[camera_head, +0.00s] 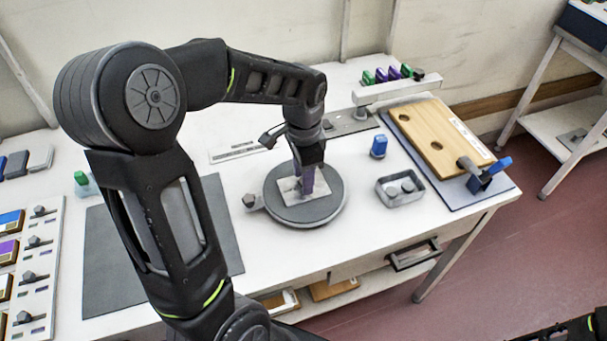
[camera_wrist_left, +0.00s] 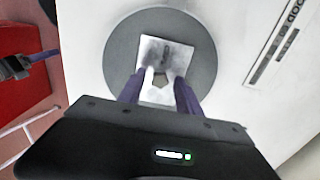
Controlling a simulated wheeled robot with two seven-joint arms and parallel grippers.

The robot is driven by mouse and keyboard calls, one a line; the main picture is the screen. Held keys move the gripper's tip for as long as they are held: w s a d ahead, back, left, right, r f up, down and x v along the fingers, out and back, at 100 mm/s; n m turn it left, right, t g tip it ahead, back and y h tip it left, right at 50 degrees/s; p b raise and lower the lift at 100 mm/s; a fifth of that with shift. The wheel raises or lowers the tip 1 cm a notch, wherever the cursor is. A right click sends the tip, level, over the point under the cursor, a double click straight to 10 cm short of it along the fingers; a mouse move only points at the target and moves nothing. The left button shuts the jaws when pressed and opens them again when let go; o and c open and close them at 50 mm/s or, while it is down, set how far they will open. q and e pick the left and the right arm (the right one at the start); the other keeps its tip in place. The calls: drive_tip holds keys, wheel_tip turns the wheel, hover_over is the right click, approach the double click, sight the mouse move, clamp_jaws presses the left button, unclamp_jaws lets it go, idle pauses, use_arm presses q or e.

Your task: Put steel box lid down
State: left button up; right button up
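A pale square metal plate, which looks like the steel box lid (camera_head: 290,186), lies over the dark round disc (camera_head: 322,208) on the white table. An open grey steel box (camera_head: 399,198) with small round pieces inside stands right of the disc. Only part of my right arm shows at the bottom right corner.
A blue block (camera_head: 379,146) stands behind the box. A wooden board (camera_head: 430,138) lies on a mat at the right. A rack of coloured pieces (camera_head: 395,89) is at the back. A dark mat (camera_head: 110,262) is at the left.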

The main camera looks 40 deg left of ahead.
use_arm(q)
wheel_tip(320, 180, up, 12)
drive_tip(key=shift+r, duration=0.15)
idle(0.7)
idle(0.7)
